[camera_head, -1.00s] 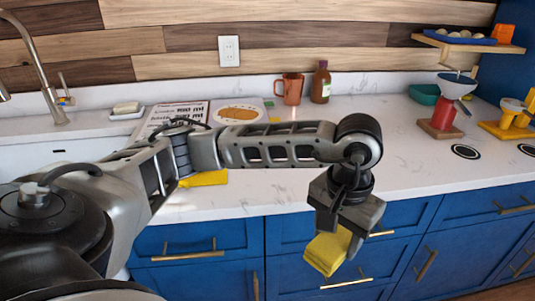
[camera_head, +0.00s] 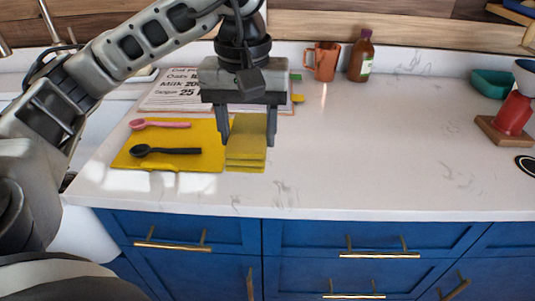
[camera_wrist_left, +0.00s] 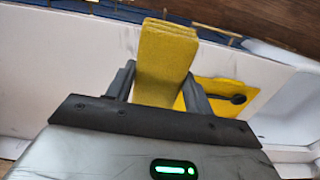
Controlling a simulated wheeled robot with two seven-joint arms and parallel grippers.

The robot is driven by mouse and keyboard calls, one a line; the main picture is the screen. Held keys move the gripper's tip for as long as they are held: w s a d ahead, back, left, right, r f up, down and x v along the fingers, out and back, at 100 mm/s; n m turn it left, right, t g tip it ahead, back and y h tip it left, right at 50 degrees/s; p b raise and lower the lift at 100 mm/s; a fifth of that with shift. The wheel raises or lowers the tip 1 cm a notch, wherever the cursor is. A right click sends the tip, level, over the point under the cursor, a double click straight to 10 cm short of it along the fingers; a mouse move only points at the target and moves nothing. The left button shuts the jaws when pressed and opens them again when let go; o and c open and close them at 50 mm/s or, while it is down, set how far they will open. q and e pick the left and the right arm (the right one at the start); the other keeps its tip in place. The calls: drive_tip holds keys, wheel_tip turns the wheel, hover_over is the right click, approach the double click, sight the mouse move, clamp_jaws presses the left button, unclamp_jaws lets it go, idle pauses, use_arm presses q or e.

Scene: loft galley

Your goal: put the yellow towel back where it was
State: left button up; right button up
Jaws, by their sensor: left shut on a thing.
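The folded yellow towel (camera_head: 246,150) is between the fingers of my left gripper (camera_head: 248,138), just above or on the counter; I cannot tell if it touches. It stands at the right edge of a flat yellow mat (camera_head: 190,164). The left wrist view shows the towel (camera_wrist_left: 163,60) gripped between both fingers of the left gripper (camera_wrist_left: 160,85), with part of the yellow mat (camera_wrist_left: 222,112) to the right. My right gripper is not in view.
A pink spoon (camera_head: 160,124) and a black spoon (camera_head: 165,150) lie on the mat. A printed board (camera_head: 175,92) lies behind. An orange mug (camera_head: 322,62) and a brown bottle (camera_head: 361,56) stand at the back. The counter (camera_head: 380,150) to the right is clear.

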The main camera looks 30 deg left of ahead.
sight(261, 120)
use_arm(q)
drive_tip(key=w+f, duration=0.1)
drive_tip(key=w, duration=0.1)
drive_tip(key=w+a+f, duration=0.1)
drive_tip(key=w, duration=0.1)
drive_tip(key=w+a+f, duration=0.1)
drive_tip(key=w, duration=0.2)
drive_tip(key=shift+a+f, duration=0.1)
drive_tip(key=shift+a, duration=0.15)
drive_tip(key=w+f, duration=0.1)
drive_tip(key=w+a+f, duration=0.1)
drive_tip(key=w+f, duration=0.2)
drive_tip(key=f, duration=0.1)
drive_tip(key=shift+w+a+p, duration=0.3)
drive_tip(key=shift+w, duration=0.1)
drive_tip(key=shift+w+a+f, duration=0.15)
drive_tip(key=shift+w+f, duration=0.3)
drive_tip(key=shift+f, duration=0.1)
wheel_tip(261, 120, down, 2)
drive_tip(key=shift+w+f+p, duration=0.1)
drive_tip(key=shift+f+p, duration=0.05)
drive_tip(key=shift+p, duration=0.35)
drive_tip(key=shift+f, duration=0.55)
drive_tip(key=shift+f, duration=0.1)
